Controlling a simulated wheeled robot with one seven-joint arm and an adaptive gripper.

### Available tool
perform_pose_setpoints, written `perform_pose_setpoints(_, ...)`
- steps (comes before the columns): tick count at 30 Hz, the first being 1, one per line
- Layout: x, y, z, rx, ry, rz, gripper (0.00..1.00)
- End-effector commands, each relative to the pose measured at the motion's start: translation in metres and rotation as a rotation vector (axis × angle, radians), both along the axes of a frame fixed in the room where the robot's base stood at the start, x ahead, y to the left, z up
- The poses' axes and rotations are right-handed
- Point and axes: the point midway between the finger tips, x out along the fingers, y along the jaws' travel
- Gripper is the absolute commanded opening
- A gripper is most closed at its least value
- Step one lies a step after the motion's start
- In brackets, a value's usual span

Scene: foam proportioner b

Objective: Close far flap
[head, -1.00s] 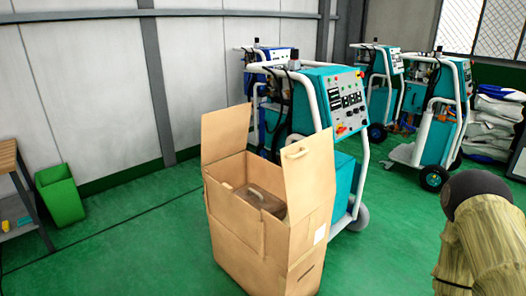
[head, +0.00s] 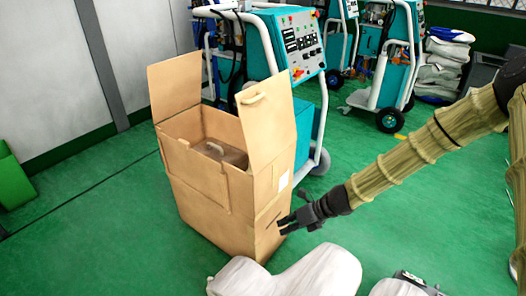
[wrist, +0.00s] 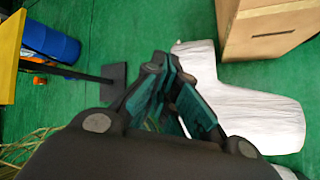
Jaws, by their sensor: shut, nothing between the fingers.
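A tall brown cardboard box (head: 198,190) stands on the floor, its top open. One flap (head: 175,86) stands upright at its left. Another flap (head: 268,118), with a handle-like strip, stands upright at its right. A narrow piece hangs down the front face. I cannot tell for sure which flap is the far one. In the wrist view the gripper (wrist: 170,65) is apart from the box (wrist: 262,32).
A white sack-like object (head: 310,272) lies in front of the box, below my gripper. A teal machine (head: 290,42) on a white frame stands close behind the box. A green bin (head: 12,180) is at the left. Green floor is free left of the box.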

Motion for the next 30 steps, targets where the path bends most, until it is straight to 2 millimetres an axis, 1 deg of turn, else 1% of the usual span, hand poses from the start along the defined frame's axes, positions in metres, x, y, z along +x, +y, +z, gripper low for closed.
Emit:
perform_pose_setpoints(1, 0.038, 0.004, 0.033, 0.115, 0.03, -0.128, 0.0)
perform_pose_setpoints(2, 0.057, 0.006, 0.054, 0.186, 0.055, -0.198, 0.0)
perform_pose_setpoints(3, 0.081, 0.008, 0.084, 0.282, 0.086, -0.283, 0.0)
perform_pose_setpoints(5, 0.113, 0.006, 0.126, 0.422, 0.132, -0.391, 0.0)
perform_pose_setpoints(6, 0.132, 0.003, 0.154, 0.511, 0.162, -0.451, 0.0)
perform_pose_setpoints(8, 0.156, -0.003, 0.191, 0.634, 0.201, -0.522, 0.0)
perform_pose_setpoints(9, 0.17, -0.009, 0.214, 0.707, 0.223, -0.559, 0.0)
perform_pose_setpoints(12, 0.193, -0.022, 0.259, 0.853, 0.269, -0.622, 0.0)
perform_pose_setpoints(13, 0.198, -0.025, 0.269, 0.886, 0.28, -0.634, 0.0)
perform_pose_setpoints(15, 0.206, -0.031, 0.288, 0.944, 0.299, -0.652, 0.0)
perform_pose_setpoints(18, 0.213, -0.034, 0.3, 0.984, 0.313, -0.666, 0.0)
perform_pose_setpoints(23, 0.219, -0.027, 0.303, 0.99, 0.317, -0.667, 0.0)
perform_pose_setpoints(30, 0.235, -0.004, 0.302, 0.986, 0.316, -0.667, 0.0)
